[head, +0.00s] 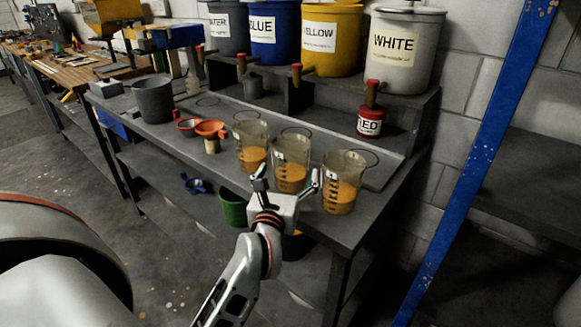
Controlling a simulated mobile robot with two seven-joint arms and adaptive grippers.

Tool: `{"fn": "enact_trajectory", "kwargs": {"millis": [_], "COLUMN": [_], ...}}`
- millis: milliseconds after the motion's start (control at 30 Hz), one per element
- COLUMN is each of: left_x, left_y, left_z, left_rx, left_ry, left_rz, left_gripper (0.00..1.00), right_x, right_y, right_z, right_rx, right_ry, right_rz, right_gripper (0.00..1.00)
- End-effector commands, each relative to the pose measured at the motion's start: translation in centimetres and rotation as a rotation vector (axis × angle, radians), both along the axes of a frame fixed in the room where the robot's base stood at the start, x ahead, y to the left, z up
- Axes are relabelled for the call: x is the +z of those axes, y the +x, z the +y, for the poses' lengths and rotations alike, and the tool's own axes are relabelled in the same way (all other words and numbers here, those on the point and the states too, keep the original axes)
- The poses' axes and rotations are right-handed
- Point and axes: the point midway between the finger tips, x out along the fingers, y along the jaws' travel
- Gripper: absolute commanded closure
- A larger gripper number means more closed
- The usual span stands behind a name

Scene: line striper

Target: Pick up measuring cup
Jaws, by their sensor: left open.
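Three clear measuring cups with orange liquid stand in a row on the grey bench: a left one (251,150), a middle one (291,150) and a right one (343,180). My left gripper (288,181) is open, at the bench's front edge. In the picture its two fingers frame the lower part of the middle cup, and the right finger overlaps the gap before the right cup. I cannot tell whether either finger touches a cup. The gripper hides part of the bench edge. My right gripper is not in view.
Labelled paint buckets, including a white one (403,60), stand on the raised shelf behind. A red can (370,122), orange funnels (210,129) and a grey bucket (154,98) are on the bench. A blue post (480,150) rises at right. A green container (233,207) sits below.

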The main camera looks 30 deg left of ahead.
Motion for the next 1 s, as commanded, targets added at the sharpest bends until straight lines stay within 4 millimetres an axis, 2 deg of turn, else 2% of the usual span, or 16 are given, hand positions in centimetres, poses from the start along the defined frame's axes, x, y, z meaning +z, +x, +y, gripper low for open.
{"fn": "enact_trajectory", "kwargs": {"millis": [100,200,500,567,700,733,1000], "left_x": [0.1,0.1,0.0,0.0,0.0,0.0,0.2], "left_y": [1.8,2.7,3.1,3.1,3.1,3.1,3.1], "left_z": [0.6,1.0,1.2,1.2,1.2,1.2,1.2], "left_rx": [0.001,0.001,0.001,0.001,0.001,0.001,0.0], "left_ry": [0.001,0.001,0.001,0.001,0.001,0.001,0.002], "left_rz": [-0.002,-0.001,0.0,0.0,0.0,0.0,-0.002], "left_gripper": [0.18,0.18,0.18,0.31,0.67,0.71,0.71], "right_x": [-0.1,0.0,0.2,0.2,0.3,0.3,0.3], "right_y": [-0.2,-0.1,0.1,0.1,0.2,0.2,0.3], "right_z": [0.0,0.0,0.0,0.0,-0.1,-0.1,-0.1], "right_rx": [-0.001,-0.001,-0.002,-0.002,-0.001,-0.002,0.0], "right_ry": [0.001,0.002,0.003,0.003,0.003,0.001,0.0], "right_rz": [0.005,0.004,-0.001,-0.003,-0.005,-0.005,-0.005], "right_gripper": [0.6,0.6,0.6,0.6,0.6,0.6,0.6]}}
